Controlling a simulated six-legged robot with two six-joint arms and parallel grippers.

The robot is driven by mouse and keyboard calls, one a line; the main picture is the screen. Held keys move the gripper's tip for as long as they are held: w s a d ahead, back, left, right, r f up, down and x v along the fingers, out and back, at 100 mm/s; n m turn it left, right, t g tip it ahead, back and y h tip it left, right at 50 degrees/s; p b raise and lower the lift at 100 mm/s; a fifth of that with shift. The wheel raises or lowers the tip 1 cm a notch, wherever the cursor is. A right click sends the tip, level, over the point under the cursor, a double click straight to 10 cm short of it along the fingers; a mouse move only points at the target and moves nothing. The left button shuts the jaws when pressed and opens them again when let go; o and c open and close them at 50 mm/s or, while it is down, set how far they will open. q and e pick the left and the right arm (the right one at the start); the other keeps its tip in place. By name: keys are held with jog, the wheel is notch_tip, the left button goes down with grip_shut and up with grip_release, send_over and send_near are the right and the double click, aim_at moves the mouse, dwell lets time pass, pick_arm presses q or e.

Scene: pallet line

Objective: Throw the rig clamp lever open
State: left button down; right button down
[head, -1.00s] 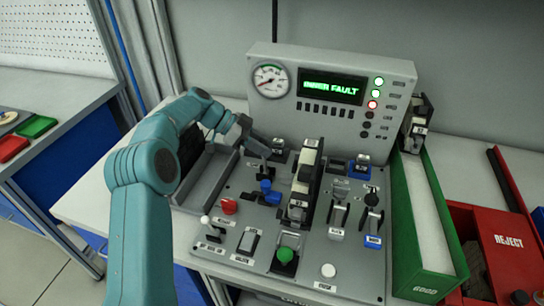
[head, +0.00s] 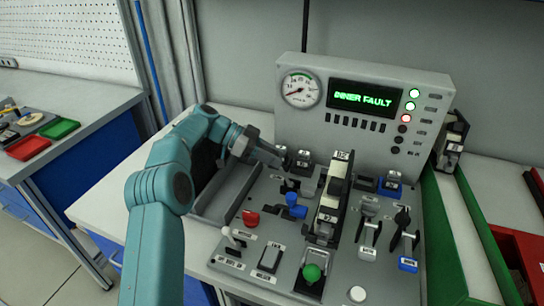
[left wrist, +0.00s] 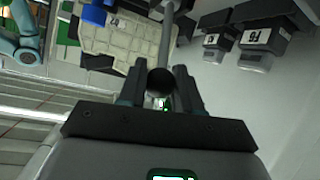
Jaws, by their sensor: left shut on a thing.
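My left gripper (head: 276,158) is over the back left of the grey control panel (head: 262,236). In the left wrist view, its two dark fingers (left wrist: 160,90) are shut on a dark round lever end (left wrist: 160,80). A grey lever shaft (left wrist: 168,38) runs from that end towards the panel. In the head view the gripper largely hides the lever, so its exact angle is hard to tell. A blue part (head: 294,206) sits on the panel just in front of the gripper. My right gripper is not in view.
An upright black and white unit (head: 333,195) stands mid-panel, right of the gripper. Behind it, a console with a gauge (head: 300,88) has a screen (head: 364,97) reading "INNER FAULT". A green bin (head: 432,215) and red bin (head: 525,250) lie to the right.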

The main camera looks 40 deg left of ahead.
pick_arm(q)
jog(key=shift+f, duration=0.15)
jog(key=c, duration=0.8)
grip_release()
notch_tip(320, 180, up, 11)
jog(key=p, duration=0.3)
jog(key=shift+f, duration=0.15)
notch_tip(320, 180, up, 9)
jog(key=p, duration=0.8)
